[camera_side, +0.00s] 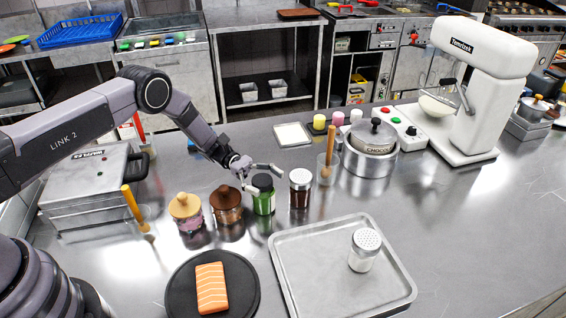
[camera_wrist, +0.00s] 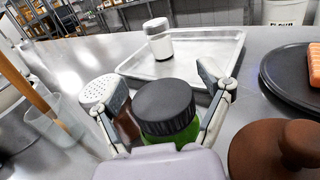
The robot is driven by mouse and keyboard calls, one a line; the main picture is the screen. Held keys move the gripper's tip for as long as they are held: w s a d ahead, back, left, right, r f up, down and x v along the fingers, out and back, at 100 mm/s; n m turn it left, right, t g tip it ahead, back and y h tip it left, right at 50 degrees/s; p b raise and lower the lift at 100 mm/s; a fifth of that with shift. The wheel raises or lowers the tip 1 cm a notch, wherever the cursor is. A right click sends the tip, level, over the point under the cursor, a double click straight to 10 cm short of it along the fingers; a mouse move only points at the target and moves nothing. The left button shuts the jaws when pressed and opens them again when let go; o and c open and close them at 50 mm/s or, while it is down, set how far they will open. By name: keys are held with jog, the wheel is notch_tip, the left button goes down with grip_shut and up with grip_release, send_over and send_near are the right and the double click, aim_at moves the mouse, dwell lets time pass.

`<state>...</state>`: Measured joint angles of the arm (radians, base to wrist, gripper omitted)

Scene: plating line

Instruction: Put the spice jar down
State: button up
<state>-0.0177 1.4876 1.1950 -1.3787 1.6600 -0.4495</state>
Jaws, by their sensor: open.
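A green spice jar with a black lid (camera_side: 264,203) stands upright on the steel counter, in a row with other jars. My gripper (camera_side: 261,177) is at its lid, with one finger on each side. In the wrist view the black lid (camera_wrist: 165,107) sits between the spread fingers of my gripper (camera_wrist: 166,84). A gap shows beside the lid, and the fingers look apart from it. The jar's lower part is hidden in the wrist view.
Close by stand a dark jar with a perforated lid (camera_side: 300,190), a brown-lidded jar (camera_side: 227,206) and a wooden-lidded jar (camera_side: 186,212). A metal tray (camera_side: 318,285) holds a white shaker (camera_side: 364,252). A black plate (camera_side: 245,290) holds salmon (camera_side: 211,287).

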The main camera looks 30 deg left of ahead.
jog(key=w+a, duration=0.2)
jog(key=a, duration=0.8)
notch_tip(320, 180, up, 13)
jog(key=m+y, duration=0.4)
jog(key=s+a+r+m+t+y, duration=0.1)
jog(key=s+r+m+y, duration=0.45)
jog(key=s+r, duration=0.75)
jog(key=s+a+r+m+t+y, duration=0.2)
jog(key=s, duration=0.5)
jog(key=s+a+r+m+t+y, duration=0.2)
jog(key=s+t+y, duration=0.1)
jog(key=s, duration=0.4)
jog(key=s+a+r+m+t+y, duration=0.2)
jog(key=s+a+r+t+y, duration=0.1)
jog(key=s, duration=0.4)
